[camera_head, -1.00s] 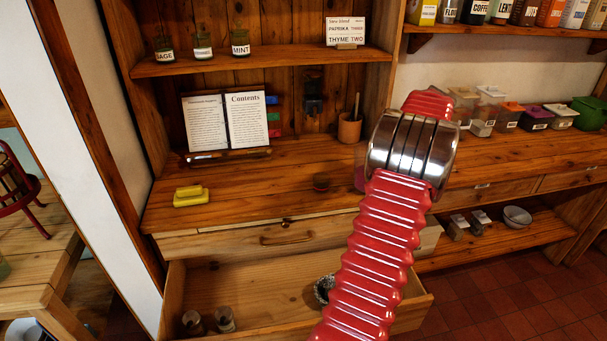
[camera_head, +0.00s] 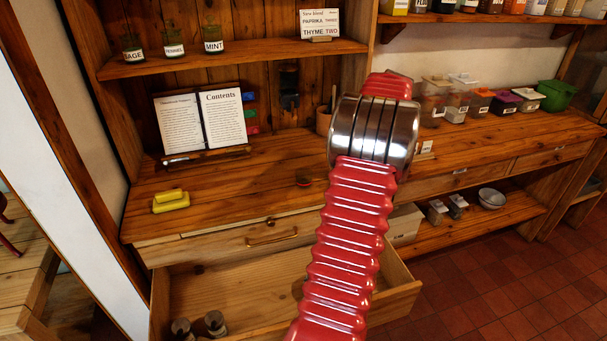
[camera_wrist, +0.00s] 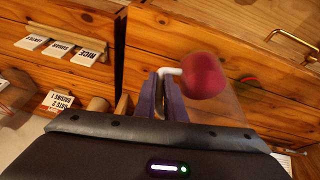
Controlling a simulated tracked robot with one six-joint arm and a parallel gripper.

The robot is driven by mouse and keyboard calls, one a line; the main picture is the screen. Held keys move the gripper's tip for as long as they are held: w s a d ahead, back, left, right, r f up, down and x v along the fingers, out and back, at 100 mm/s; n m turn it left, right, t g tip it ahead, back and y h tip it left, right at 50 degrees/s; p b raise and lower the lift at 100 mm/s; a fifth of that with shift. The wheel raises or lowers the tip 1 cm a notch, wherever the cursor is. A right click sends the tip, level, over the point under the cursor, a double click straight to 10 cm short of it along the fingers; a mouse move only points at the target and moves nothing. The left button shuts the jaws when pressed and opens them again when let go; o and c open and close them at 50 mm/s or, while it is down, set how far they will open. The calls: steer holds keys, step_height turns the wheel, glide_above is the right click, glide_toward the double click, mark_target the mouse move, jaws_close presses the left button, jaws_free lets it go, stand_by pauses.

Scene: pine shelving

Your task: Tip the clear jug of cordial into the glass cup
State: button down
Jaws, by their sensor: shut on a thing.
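In the wrist view my gripper (camera_wrist: 160,88) is shut on the clear jug (camera_wrist: 172,71), by what looks like its pale handle. Dark red cordial (camera_wrist: 204,77) shows as a rounded mass beside the fingers. The jug's clear walls are hard to make out against the wood, and its tilt cannot be told. In the head view my red ribbed arm hides the gripper and jug. I cannot pick out the glass cup for certain.
The wooden counter (camera_head: 240,190) is mostly clear. A yellow butter-dish-like thing (camera_head: 171,201) stands at its left and an open book (camera_head: 202,122) at the back. Below, an open drawer (camera_head: 385,305) juts out. Lidded containers (camera_head: 480,100) stand at right.

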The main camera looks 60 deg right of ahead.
steer(key=w+a+r+n+g+h+p, duration=0.1)
steer(key=w+a+r+g+h, duration=0.3)
steer(key=r+g+h, duration=0.1)
steer(key=shift+w+n, duration=0.3)
steer(key=shift+w, duration=0.1)
stand_by(0.6)
steer(key=shift+w+a+r+g+h+p, duration=0.2)
steer(key=shift+w+a+g+h+p, duration=0.45)
steer(key=shift+p, duration=1.25)
stand_by(1.4)
steer(key=shift+w+a+n+g+h+p, duration=0.35)
steer(key=shift+g+h+p, duration=0.25)
steer(key=shift+p, duration=0.6)
stand_by(2.0)
